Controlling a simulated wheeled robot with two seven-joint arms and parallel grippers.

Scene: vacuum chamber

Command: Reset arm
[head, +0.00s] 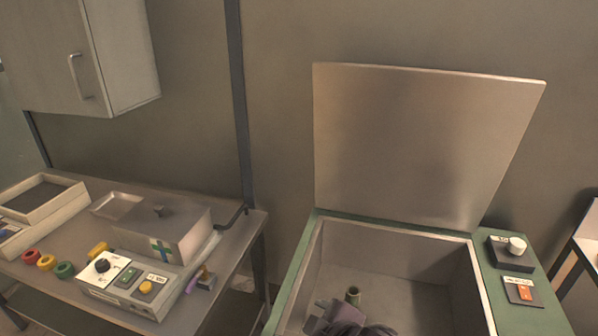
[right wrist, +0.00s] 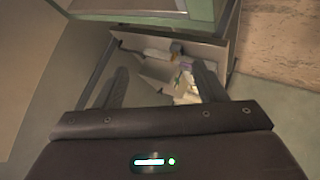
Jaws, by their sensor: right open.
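My right gripper (head: 320,312) shows at the bottom edge of the head view, in front of the open chamber (head: 398,229), with its fingers toward the left. In the right wrist view its two dark fingers (right wrist: 162,85) are spread apart with nothing between them. The chamber's lid (head: 420,145) stands raised. My left gripper is in neither view.
A side table (head: 232,262) on the left carries a control box (head: 130,290), a metal box (head: 165,228), several coloured rings (head: 47,262) and a tray (head: 40,200). A knob (head: 516,246) and an orange switch (head: 524,293) sit on the chamber's right rim.

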